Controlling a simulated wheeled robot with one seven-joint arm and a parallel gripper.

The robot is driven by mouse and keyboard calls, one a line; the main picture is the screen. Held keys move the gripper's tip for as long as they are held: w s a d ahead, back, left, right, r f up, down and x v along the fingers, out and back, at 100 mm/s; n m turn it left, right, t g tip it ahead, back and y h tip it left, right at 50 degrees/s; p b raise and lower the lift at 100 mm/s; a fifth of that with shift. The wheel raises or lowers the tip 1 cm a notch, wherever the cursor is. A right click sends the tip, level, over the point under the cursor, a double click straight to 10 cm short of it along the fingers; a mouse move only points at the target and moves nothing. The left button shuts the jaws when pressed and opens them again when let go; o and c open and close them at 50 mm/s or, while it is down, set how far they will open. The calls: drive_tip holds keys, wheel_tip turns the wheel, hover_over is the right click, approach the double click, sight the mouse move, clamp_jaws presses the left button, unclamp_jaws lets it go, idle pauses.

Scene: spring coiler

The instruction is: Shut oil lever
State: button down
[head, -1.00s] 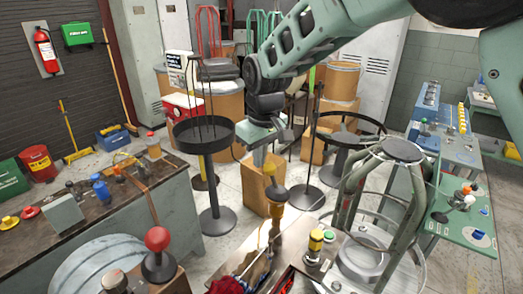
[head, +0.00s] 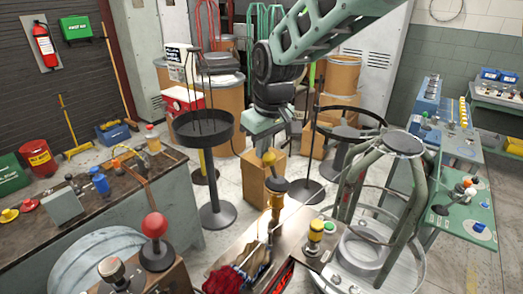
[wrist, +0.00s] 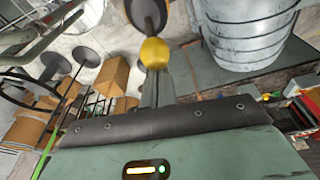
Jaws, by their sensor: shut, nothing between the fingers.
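My gripper (head: 268,157) hangs from the arm near the middle of the head view, pointing down. Its fingers are shut and empty, with yellow tips that also show in the wrist view (wrist: 154,53). A gap shows between the tips and this top. A red-ball lever (head: 154,225) stands upright on a box at the lower left. No label shows which part is the oil lever, so I cannot tell for sure.
A green tubular frame (head: 357,185) stands to the right on a round metal base. A dark round tray stand (head: 203,130) is behind on the left. A workbench (head: 60,235) with small items fills the left. Red cloth (head: 232,278) lies at the bottom. Some floor is clear.

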drive_tip(key=shift+s+d+b, duration=0.15)
drive_tip(key=shift+d+b, duration=0.05)
drive_tip(key=shift+b, duration=0.55)
drive_tip(key=s+d+t+y+b, duration=0.1)
drive_tip(key=b, duration=0.4)
drive_tip(key=d+t+y+b, duration=0.1)
drive_tip(key=y+b, duration=0.1)
drive_tip(key=b, duration=0.3)
drive_tip(key=shift+s+d+f+t+b, duration=0.1)
drive_tip(key=shift+s+d+t+b, duration=0.05)
drive_tip(key=shift+s+t+b, duration=0.2)
drive_tip(key=b, duration=0.2)
drive_tip(key=s+d+t+y+b, duration=0.1)
drive_tip(key=b, duration=0.1)
drive_tip(key=shift+r, duration=0.3)
drive_tip(key=s+d+b, duration=0.1)
drive_tip(key=b, duration=0.1)
drive_tip(key=shift+d+r+b, duration=0.2)
drive_tip(key=shift+b, duration=0.2)
drive_tip(key=shift+s+d, duration=0.1)
drive_tip(key=shift+d, duration=0.05)
drive_tip(key=shift+d+f, duration=0.1)
drive_tip(key=shift+f, duration=0.1)
